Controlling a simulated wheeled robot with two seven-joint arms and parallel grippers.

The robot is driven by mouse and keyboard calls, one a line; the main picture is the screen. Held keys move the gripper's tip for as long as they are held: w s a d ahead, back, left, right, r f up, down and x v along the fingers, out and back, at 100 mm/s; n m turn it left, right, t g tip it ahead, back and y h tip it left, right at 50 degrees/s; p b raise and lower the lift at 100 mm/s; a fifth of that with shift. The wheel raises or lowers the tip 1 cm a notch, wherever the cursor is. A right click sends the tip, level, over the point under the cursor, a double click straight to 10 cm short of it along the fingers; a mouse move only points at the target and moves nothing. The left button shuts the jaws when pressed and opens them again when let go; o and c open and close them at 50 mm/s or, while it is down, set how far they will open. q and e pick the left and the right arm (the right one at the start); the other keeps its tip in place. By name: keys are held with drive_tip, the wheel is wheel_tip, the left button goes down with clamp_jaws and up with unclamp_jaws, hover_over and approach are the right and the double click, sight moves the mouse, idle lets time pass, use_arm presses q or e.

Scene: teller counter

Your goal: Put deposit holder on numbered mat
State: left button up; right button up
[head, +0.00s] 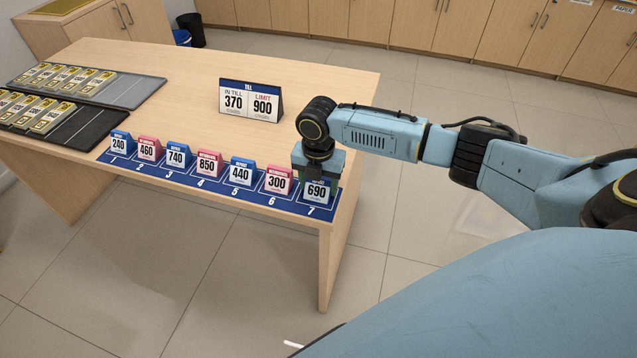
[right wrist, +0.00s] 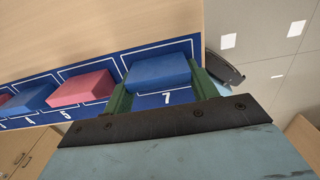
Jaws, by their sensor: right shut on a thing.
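The numbered mat (head: 250,197) is a blue strip with white outlined spaces 1 to 7 along the table's front edge. The deposit holder marked 690 (head: 318,193) is blue and stands upright at space 7, at the mat's right end. My right gripper (head: 318,175) comes down on it from above. In the right wrist view the green fingers of my right gripper (right wrist: 160,92) are shut on the blue holder (right wrist: 158,72), one at each end. Whether its base touches the mat is hard to tell. My left gripper is not in view.
Holders marked 240 (head: 120,143), 460, 740, 850, 440 and 300 (head: 278,180) stand on spaces 1 to 6; 300 is close beside my gripper. A till sign (head: 250,101) reads in till 370, limit 900. Trays of banknotes (head: 62,80) lie at the left.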

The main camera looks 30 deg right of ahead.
drive_tip(key=o, duration=0.7)
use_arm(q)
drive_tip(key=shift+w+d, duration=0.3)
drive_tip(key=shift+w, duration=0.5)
use_arm(e)
drive_tip(key=o, duration=0.3)
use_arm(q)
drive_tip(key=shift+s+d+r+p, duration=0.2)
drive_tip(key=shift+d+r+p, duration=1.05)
use_arm(e)
wheel_tip(320, 180, up, 12)
drive_tip(key=shift+r, duration=0.15)
